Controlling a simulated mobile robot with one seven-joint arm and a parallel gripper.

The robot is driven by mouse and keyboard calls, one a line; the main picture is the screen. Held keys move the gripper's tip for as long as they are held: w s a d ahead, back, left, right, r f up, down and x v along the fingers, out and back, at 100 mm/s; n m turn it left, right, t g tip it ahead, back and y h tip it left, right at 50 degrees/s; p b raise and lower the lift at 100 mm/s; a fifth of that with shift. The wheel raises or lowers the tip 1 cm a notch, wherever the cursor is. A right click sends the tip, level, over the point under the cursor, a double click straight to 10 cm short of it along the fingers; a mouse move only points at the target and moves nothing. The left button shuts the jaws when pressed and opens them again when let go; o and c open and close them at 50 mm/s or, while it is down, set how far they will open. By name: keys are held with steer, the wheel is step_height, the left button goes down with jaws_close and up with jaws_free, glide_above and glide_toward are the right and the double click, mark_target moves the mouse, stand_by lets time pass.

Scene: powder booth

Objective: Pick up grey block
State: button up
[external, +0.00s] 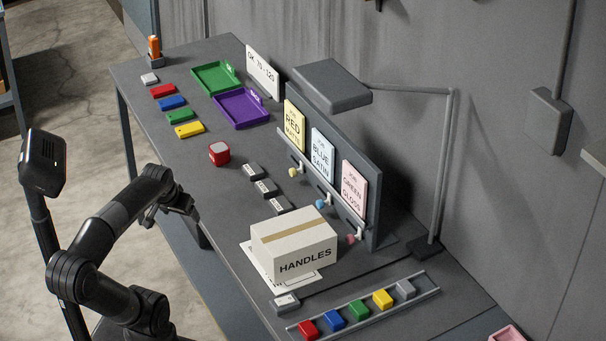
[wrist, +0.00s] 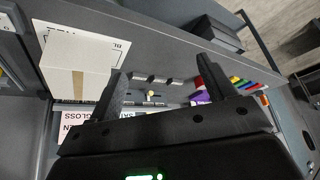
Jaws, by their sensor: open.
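A pale grey or white block (external: 149,78) lies at the far left, beyond the red one. I cannot tell which of these the task names. My gripper (external: 172,212) is at the table's left edge in the external view, apart from both. In the wrist view my gripper (wrist: 161,72) has its fingers spread with nothing between them, above the table. No grey block can be made out clearly there.
A HANDLES box (external: 293,247) stands near the middle right; it also shows in the wrist view (wrist: 85,68). Green (external: 214,78) and purple (external: 241,107) trays, a lamp (external: 333,85) and a sign board stand behind.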

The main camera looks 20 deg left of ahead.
steer(key=w+d+r+m+g, duration=0.1)
steer(key=w+d+r+m, duration=0.1)
steer(key=w+d, duration=0.75)
steer(key=w+d+r+m+g, duration=0.1)
steer(key=w+d+r+m, duration=0.3)
steer(key=d, duration=1)
steer(key=m+g+h, duration=0.1)
steer(key=m+g, duration=0.1)
steer(key=m, duration=0.1)
glide_above(407, 286)
steer(key=f, duration=1.8)
steer(key=shift+a+f, duration=0.35)
steer(key=shift+f, duration=0.05)
steer(key=shift+d+f, duration=0.2)
steer(key=shift+f, duration=2.85)
steer(key=shift+c, duration=0.3)
